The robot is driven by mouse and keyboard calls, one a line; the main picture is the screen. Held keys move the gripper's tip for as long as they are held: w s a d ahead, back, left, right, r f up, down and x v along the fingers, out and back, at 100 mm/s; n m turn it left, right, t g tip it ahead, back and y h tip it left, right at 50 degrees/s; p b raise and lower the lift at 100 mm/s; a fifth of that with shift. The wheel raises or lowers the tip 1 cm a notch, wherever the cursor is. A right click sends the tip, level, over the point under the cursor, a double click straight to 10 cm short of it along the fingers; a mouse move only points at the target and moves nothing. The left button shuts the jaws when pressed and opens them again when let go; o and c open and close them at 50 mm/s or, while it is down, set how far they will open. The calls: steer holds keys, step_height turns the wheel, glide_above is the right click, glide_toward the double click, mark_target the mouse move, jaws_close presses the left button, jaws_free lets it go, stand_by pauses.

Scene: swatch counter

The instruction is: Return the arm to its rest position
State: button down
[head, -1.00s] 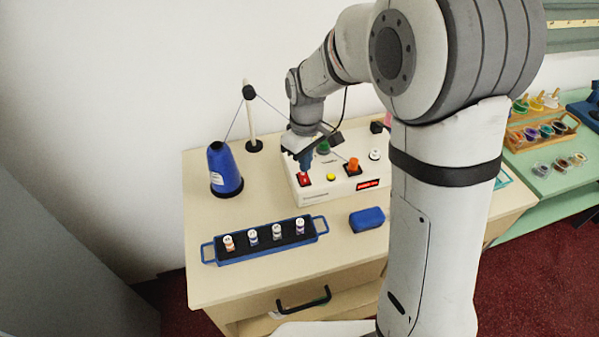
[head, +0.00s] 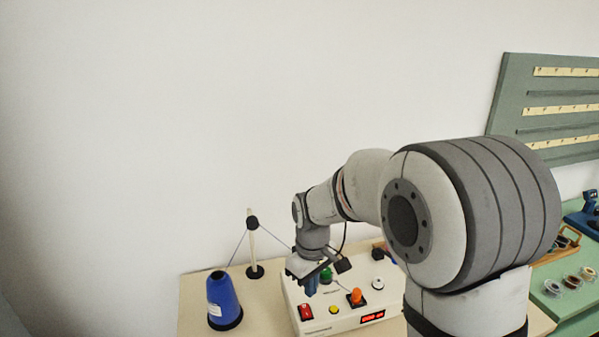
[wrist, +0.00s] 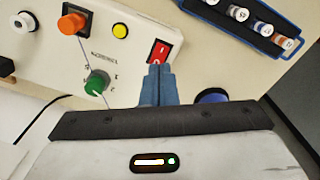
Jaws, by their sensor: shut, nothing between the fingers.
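My gripper (head: 310,286) is shut and empty, with its blue fingers pointing down above the white control box (head: 342,319). In the wrist view the shut fingertips (wrist: 158,72) appear just beside the red rocker switch (wrist: 159,52). I cannot tell how far above the box they are. The box also carries a green knob (wrist: 97,83), an orange knob (wrist: 71,23) and a yellow button (wrist: 120,31). In the head view my arm comes from the right and hides part of the box.
A blue thread cone (head: 224,302) and a thin post (head: 252,245) stand left of the box. A blue tray (wrist: 262,22) with several small vials shows in the wrist view. A green counter (head: 572,311) and a green wall rack (head: 550,108) are at the right.

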steer(key=s+d+r+m+t, duration=0.1)
steer(key=s+d+r+m, duration=0.3)
steer(key=s, duration=0.5)
steer(key=s+d+r+m+t, duration=0.2)
steer(key=s+d+r+m, duration=0.2)
steer(key=s+d, duration=0.4)
steer(key=shift+s+d+r+m, duration=0.3)
steer(key=shift+s+r+m, duration=0.1)
steer(key=shift+s, duration=0.6)
